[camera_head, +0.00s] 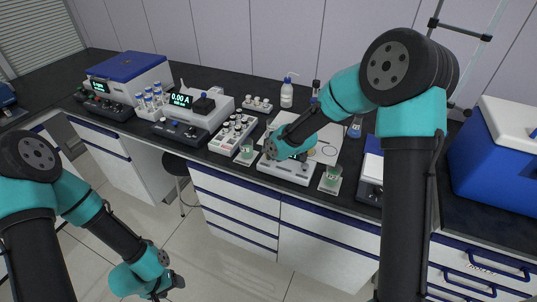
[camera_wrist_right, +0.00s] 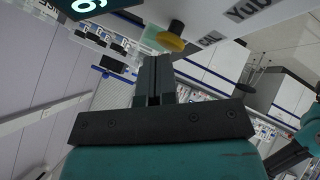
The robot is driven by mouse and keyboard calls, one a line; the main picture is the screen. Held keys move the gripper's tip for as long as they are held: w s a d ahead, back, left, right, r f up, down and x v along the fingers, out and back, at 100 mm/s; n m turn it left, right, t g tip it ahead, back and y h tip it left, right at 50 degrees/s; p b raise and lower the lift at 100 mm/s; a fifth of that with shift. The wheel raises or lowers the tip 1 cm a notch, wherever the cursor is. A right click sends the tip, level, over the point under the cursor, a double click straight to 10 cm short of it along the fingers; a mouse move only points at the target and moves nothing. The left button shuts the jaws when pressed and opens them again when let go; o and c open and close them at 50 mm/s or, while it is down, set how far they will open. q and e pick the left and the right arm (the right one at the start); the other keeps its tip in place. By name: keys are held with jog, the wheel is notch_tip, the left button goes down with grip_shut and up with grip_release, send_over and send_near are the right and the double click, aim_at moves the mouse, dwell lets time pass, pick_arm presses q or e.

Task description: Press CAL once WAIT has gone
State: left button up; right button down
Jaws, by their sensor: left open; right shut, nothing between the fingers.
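A white bench instrument (camera_head: 284,170) stands at the front edge of the bench. In the right wrist view its face shows close up with a CAL label (camera_wrist_right: 208,39), a yellow-capped button (camera_wrist_right: 172,41) and part of a dark display (camera_wrist_right: 90,6) with a green digit. No WAIT text shows in the visible part. My right gripper (camera_head: 285,152) is over the instrument and hides part of it. Its fingers (camera_wrist_right: 155,68) are shut and empty, close to the yellow button; contact cannot be told. My left gripper (camera_head: 160,288) is open and empty, low over the floor in front of the bench.
A vial rack (camera_head: 232,134) and a meter reading 0.00 A (camera_head: 181,99) are further left. A wash bottle (camera_head: 287,94) stands behind. A blue cooler box (camera_head: 495,165) is at the right.

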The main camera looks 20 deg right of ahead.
jog(key=shift+f, duration=0.6)
dwell(0.6)
jog(key=shift+r, duration=1.35)
jog(key=shift+r, duration=2.55)
